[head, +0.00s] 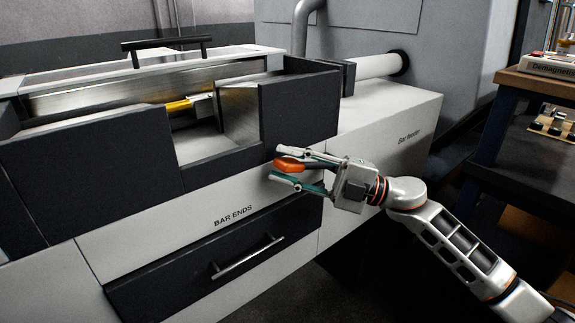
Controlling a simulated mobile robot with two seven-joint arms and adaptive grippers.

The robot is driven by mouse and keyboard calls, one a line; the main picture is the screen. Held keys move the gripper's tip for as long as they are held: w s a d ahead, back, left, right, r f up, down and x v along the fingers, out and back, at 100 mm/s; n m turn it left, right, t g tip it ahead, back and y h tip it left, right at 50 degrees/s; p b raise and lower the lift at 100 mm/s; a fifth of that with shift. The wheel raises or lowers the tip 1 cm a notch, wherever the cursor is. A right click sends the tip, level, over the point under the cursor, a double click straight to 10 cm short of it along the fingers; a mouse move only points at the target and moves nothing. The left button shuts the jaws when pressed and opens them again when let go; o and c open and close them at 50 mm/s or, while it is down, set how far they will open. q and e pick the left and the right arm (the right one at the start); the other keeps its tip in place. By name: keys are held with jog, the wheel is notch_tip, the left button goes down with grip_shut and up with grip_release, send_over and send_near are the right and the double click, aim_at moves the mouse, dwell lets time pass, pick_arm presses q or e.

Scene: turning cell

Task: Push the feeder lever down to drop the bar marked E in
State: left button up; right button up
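The bar feeder (395,120) is a light grey and dark cabinet across the view. An orange knob (289,165), which looks like the feeder lever's end, sits at its front, right of the open trough. My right gripper (280,165) has its fingers apart, one above and one below the knob. I cannot tell whether either finger touches it. A yellow piece with a pale end (180,105) lies in the trough; it may be a bar, and no letter is readable. The lever's arm is mostly hidden. My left gripper is out of view.
A drawer (190,275) with a metal handle is under the "BAR ENDS" panel (215,215). A lid with a black handle (165,43) lies behind the trough. A bench with a demagnetizer (548,65) stands at the right. The floor below my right arm is dark.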

grip_shut()
jog(key=shift+s+a+f, duration=0.1)
jog(key=shift+f, duration=0.2)
jog(key=shift+a+f+n+h, duration=0.1)
jog(key=shift+f+n+h, duration=0.2)
jog(key=shift+n, duration=0.1)
notch_tip(320, 180, down, 8)
jog(key=n+g+h+p, duration=0.1)
jog(key=n+h+p, duration=0.2)
jog(key=n+h, duration=0.1)
jog(key=shift+s, duration=0.1)
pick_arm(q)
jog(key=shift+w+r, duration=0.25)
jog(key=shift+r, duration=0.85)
pick_arm(e)
jog(key=shift+f, duration=0.4)
